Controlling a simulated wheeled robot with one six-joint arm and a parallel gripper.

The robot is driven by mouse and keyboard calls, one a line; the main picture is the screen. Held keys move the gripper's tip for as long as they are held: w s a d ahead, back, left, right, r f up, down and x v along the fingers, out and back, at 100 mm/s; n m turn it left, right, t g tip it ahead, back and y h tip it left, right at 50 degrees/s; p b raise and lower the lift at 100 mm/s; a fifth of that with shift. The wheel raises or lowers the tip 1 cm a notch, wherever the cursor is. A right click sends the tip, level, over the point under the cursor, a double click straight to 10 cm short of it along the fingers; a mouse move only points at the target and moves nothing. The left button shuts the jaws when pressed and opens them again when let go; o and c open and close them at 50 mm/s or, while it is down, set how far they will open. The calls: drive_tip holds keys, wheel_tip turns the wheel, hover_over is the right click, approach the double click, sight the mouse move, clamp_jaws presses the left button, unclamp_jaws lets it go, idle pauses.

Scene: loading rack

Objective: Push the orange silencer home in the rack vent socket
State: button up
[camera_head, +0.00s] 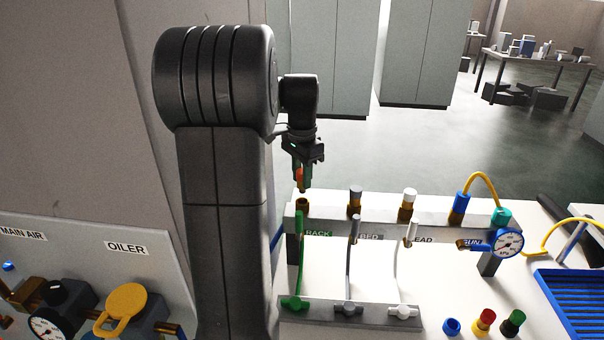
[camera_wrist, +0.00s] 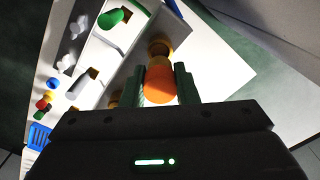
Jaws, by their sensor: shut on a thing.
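The orange silencer (camera_head: 299,174) is held between the green fingers of my gripper (camera_head: 303,178), upright or nearly so in the head view. In the wrist view the orange silencer (camera_wrist: 159,86) fills the space between the fingertips (camera_wrist: 159,78), its brass end pointing away. The brass rack vent socket (camera_head: 302,204) stands on the manifold's left end, above the green RACK lever (camera_head: 299,223). The silencer's lower end appears just above this socket in the head view. In the wrist view the socket (camera_wrist: 159,47) lies just beyond it; I cannot tell whether they touch.
To the right stand the BED port with a grey silencer (camera_head: 355,194), the LEAD port with a white one (camera_head: 409,197), and a blue fitting (camera_head: 460,207) with a yellow hose. A gauge (camera_head: 508,243) and a blue tray (camera_head: 577,300) are farther right. Loose coloured caps lie in front.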

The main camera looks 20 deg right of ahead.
drive_tip(key=shift+f+b, duration=1)
drive_tip(key=shift+f, duration=0.95)
drive_tip(key=o, duration=1)
wheel_tip(320, 180, up, 14)
drive_tip(key=shift+f+b, duration=0.1)
drive_tip(key=shift+b, duration=0.35)
